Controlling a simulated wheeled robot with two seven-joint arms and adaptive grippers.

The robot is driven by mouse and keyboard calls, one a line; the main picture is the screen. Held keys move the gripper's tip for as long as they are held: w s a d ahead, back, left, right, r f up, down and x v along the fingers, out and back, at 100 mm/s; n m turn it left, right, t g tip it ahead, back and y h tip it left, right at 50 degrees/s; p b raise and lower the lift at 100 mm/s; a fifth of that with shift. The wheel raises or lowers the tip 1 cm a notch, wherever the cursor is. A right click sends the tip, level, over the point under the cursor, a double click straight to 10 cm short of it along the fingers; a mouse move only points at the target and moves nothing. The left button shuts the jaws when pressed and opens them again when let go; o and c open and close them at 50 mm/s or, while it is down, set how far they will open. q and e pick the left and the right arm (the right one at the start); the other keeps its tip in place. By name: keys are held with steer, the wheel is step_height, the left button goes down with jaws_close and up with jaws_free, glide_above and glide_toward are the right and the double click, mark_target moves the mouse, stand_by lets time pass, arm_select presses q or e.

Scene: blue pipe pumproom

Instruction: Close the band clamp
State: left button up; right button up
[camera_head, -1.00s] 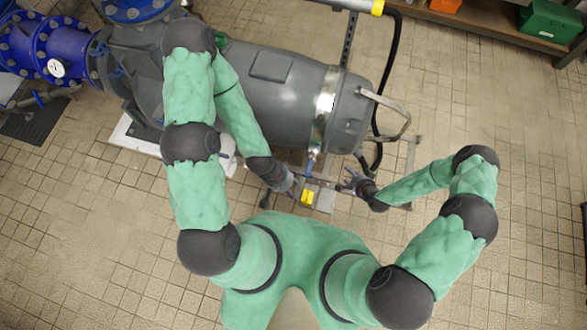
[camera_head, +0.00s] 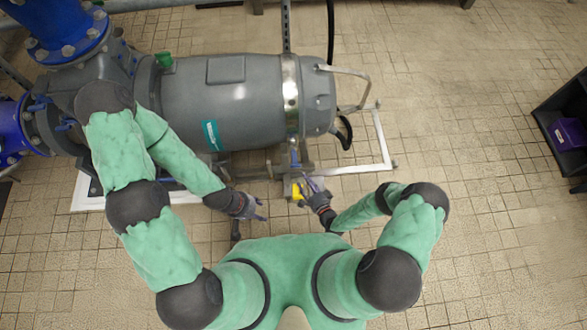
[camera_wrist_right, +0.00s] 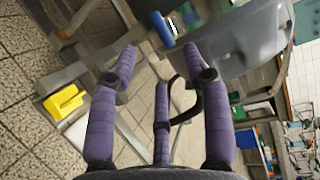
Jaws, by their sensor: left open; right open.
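The band clamp (camera_head: 290,95) is a shiny metal band around the right part of the grey motor housing. Its blue lever (camera_head: 294,157) hangs at the near lower side of the band; a blue bar, apparently this lever, shows in the right wrist view (camera_wrist_right: 161,28). I cannot tell how far the lever is swung. My right gripper (camera_head: 310,186) is open just below the lever. In the right wrist view its purple fingertips (camera_wrist_right: 160,52) are spread and empty, with the bar beyond them, apart. My left gripper (camera_head: 258,207) is open and empty, left of and below the lever.
A yellow block (camera_head: 297,191) is close to my right gripper and shows in the right wrist view (camera_wrist_right: 63,101). The housing (camera_head: 225,100) stands over a pale metal frame (camera_head: 360,167).

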mark_target(296, 166)
steer(key=b+x, duration=0.2)
steer(key=x, duration=0.7)
steer(key=shift+w+a, duration=0.1)
steer(key=shift+w, duration=0.15)
